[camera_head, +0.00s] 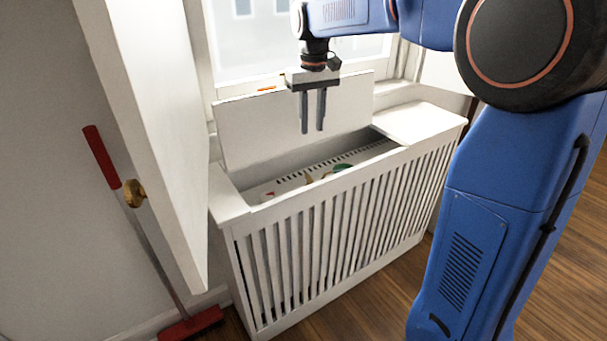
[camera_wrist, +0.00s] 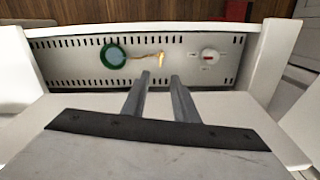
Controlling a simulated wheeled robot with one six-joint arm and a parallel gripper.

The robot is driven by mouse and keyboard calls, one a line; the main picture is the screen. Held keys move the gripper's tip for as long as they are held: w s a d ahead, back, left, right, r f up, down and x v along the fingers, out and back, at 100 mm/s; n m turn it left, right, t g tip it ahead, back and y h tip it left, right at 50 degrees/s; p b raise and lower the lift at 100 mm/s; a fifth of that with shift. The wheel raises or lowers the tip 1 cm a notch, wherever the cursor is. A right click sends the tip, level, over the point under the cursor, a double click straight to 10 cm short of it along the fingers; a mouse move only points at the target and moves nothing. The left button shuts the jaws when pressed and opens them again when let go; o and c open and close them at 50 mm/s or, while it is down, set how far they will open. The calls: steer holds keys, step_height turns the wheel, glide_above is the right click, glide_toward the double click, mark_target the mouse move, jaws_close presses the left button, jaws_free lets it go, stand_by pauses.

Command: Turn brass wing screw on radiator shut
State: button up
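The white radiator panel (camera_wrist: 75,60) lies inside the slatted cover (camera_head: 340,235), under its open lid (camera_head: 245,130). A small brass piece (camera_wrist: 161,58), seemingly the wing screw, stands on the panel between a green-rimmed round part and a white dial. In the head view the brass piece (camera_head: 309,179) is small and partly hidden by the cover's front edge. My gripper (camera_head: 312,131) points down above the opening, its two fingers apart and empty. In the wrist view the fingertips (camera_wrist: 160,76) appear just below the brass piece, not touching it as far as I can tell.
The green-rimmed part (camera_wrist: 113,54) and the dial with a red mark (camera_wrist: 208,55) flank the brass piece. The cover's walls frame the opening. A white door with a brass knob (camera_head: 134,193) and a red broom (camera_head: 192,324) stand left. Wooden floor lies in front.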

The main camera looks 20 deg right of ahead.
mark_target(309, 176)
steer(key=f, duration=1.7)
steer(key=shift+w+a+f, duration=0.2)
steer(key=shift+w, duration=0.05)
jaws_close()
